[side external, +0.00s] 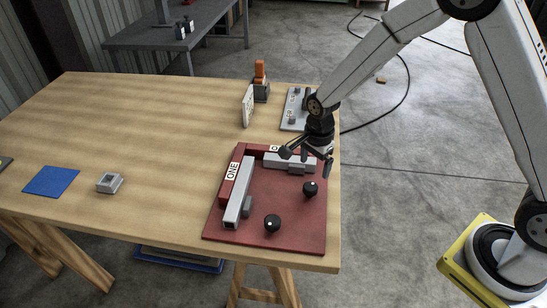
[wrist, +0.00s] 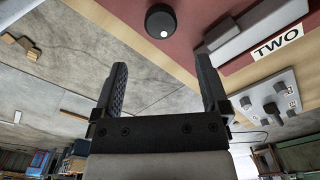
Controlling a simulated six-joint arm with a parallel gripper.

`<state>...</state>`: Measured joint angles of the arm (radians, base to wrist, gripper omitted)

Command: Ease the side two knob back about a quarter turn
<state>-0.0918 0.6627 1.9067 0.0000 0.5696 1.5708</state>
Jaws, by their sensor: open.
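A red board (side external: 262,205) lies at the table's right end. A grey bar (side external: 238,200) labelled ONE runs along its left side. A second grey bar (side external: 280,160) runs along its back, its label partly hidden by my gripper; in the wrist view this bar (wrist: 250,30) is labelled TWO. The round black knob near it (side external: 310,188) also shows in the wrist view (wrist: 161,20), with a white dot on it. Another black knob (side external: 272,223) stands nearer the front. My gripper (side external: 307,160) is open and empty above the board's back edge, apart from the knob.
A grey plate with small fittings (side external: 293,122) lies behind the board, close to my wrist. A white upright panel (side external: 248,106) and an orange-topped device (side external: 261,82) stand farther back. A grey block (side external: 109,183) and a blue mat (side external: 51,181) lie left. The table's middle is clear.

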